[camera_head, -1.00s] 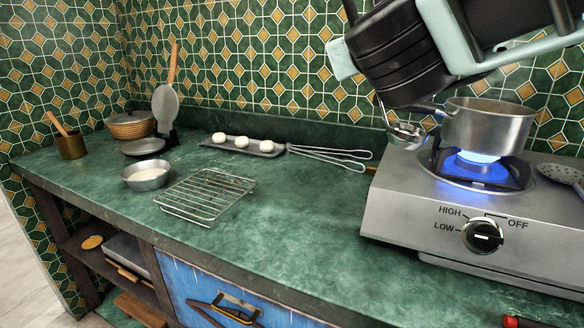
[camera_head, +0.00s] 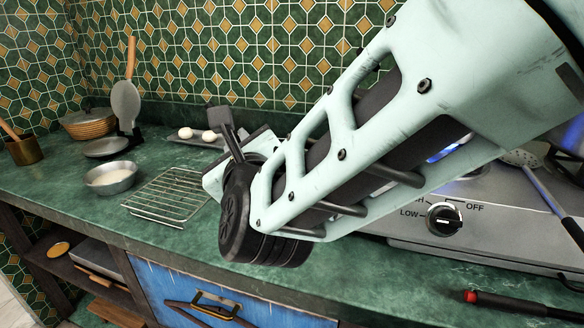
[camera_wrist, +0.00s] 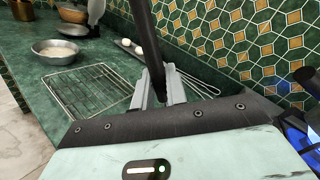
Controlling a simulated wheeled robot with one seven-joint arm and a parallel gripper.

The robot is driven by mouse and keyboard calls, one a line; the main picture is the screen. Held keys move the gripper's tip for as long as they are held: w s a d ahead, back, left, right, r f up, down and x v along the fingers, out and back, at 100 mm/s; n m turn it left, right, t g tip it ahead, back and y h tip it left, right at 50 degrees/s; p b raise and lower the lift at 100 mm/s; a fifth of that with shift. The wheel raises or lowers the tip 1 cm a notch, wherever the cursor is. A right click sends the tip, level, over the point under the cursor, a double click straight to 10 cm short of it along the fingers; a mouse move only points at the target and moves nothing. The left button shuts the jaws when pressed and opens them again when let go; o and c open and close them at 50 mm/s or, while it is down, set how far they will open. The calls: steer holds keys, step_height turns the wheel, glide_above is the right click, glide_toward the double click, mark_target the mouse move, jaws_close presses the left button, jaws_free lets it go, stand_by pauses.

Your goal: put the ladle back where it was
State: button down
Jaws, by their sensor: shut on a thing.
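My gripper (camera_wrist: 157,84) is shut on the dark handle of the ladle (camera_wrist: 147,38), seen in the wrist view. The handle rises from between the two grey fingers to the top edge of the picture. The ladle's bowl does not show in either view now. In the head view my arm reaches across the middle, over the counter left of the stove, and covers the gripper's fingertips.
The gas stove (camera_head: 400,227) stands right, its blue flame lit; my arm hides the pot. A skimmer (camera_head: 545,180) lies on it. A red-tipped tool (camera_head: 500,304) lies in front.

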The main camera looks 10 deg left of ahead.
steer(key=shift+f, duration=2.3)
steer(key=shift+f+b, duration=0.15)
steer(key=shift+b, duration=0.15)
steer(key=c, duration=1.4)
jaws_free()
